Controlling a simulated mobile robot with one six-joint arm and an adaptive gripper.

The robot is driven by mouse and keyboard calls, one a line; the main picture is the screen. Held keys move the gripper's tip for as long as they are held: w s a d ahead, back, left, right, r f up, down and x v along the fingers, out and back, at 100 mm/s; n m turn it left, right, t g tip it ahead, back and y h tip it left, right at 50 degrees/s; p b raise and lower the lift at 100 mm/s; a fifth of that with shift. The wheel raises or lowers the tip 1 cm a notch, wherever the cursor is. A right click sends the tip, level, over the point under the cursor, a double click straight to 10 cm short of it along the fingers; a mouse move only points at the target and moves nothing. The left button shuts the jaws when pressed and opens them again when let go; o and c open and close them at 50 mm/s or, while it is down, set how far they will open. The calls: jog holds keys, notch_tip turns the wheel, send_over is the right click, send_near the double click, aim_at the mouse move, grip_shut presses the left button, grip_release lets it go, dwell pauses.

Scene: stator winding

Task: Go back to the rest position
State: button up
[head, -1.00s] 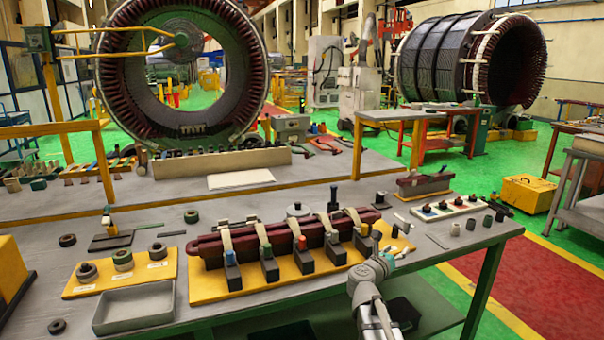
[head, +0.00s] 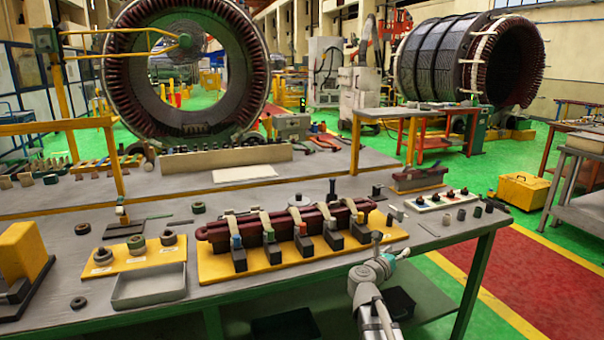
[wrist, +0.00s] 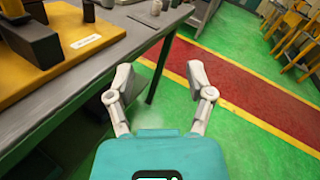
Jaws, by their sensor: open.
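My gripper (wrist: 161,76) is open and empty in the wrist view. Its two pale fingers stand wide apart above the green floor and the red walkway, just right of the table's edge. In the head view my arm stands at the front right of the table (head: 440,238), with its teal end near the front edge. The fingers are hard to make out there. The dark red coil (head: 215,235) lies on its yellow base plate (head: 215,265), left of my arm. Several black clamp blocks with coloured knobs stand along its front.
A grey tray (head: 150,303) and a yellow board with rings (head: 103,262) are at the table's left. A white strip with small parts (head: 442,201) lies at the back right. The yellow plate's corner shows close to my gripper in the wrist view (wrist: 95,50).

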jog(key=w+a+n+t+y, duration=0.1)
jog(key=a+n+t+y, duration=0.4)
jog(key=a+n+y, duration=1.25)
jog(key=s+f+n+g, duration=0.55)
jog(key=f+n, duration=0.25)
jog(key=n, duration=0.6)
jog(key=s+d+f+n+g+h, duration=0.25)
jog(key=s+f+n+g, duration=0.3)
jog(key=s, duration=0.45)
jog(key=s+d+f+n+g+h, duration=0.2)
jog(key=s+d+f+n+g, duration=0.25)
jog(key=s+g, duration=0.35)
notch_tip(320, 180, up, 13)
jog(key=s+t+p, duration=0.1)
jog(key=p, duration=1.3)
jog(key=shift+s+a+r, duration=0.15)
jog(key=shift+s+a, duration=0.05)
